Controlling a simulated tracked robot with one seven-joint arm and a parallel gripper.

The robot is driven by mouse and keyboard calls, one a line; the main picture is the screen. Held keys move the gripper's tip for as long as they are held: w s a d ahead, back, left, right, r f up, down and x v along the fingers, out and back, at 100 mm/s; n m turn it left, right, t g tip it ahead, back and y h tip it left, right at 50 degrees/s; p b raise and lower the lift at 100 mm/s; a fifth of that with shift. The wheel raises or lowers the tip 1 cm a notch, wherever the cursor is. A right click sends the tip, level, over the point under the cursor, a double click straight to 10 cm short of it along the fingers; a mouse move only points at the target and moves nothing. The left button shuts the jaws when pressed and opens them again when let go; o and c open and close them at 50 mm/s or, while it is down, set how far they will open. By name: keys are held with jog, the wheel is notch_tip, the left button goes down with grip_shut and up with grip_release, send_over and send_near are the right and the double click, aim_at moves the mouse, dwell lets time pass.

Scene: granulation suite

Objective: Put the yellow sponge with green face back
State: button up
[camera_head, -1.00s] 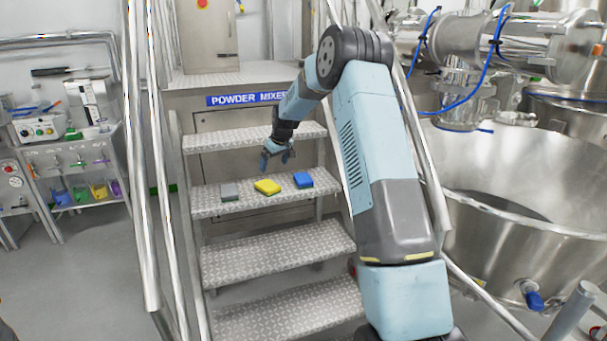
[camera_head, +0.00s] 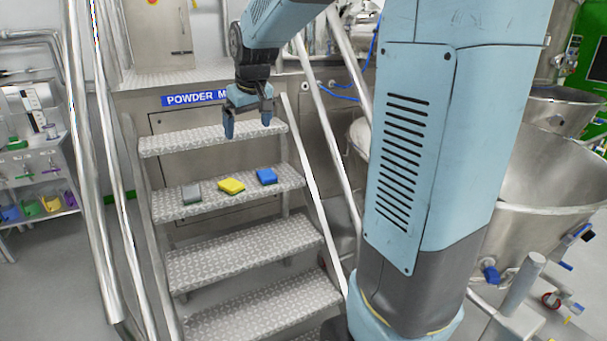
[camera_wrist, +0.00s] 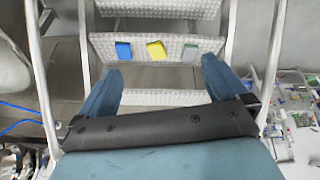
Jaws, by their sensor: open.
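The yellow sponge (camera_head: 231,186) lies on a metal stair tread (camera_head: 215,206), between a grey sponge (camera_head: 191,193) on its left and a blue sponge (camera_head: 266,176) on its right. Its green face is hard to make out here. My gripper (camera_head: 248,132) is open and empty, pointing down above the tread, apart from the sponges. In the wrist view the yellow sponge (camera_wrist: 156,50) shows beyond and between the two blue fingers (camera_wrist: 158,78), with the blue sponge (camera_wrist: 123,51) to the left and the grey-green one (camera_wrist: 189,52) to the right.
Handrails (camera_head: 318,130) flank the steps on both sides. A blue POWDER MIXER sign (camera_head: 195,99) is fixed below the top platform. A shelf with coloured scoops or bins (camera_head: 40,205) stands at the left. A large steel bowl (camera_head: 560,170) stands at the right.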

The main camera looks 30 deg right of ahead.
jog(key=s+f+m, duration=0.1)
jog(key=s+m, duration=0.1)
jog(key=s, duration=2.5)
jog(key=shift+s+d+f+t, duration=0.3)
jog(key=shift+s+d+t, duration=0.05)
jog(key=shift+d+t, duration=0.1)
jog(key=shift+c, duration=0.2)
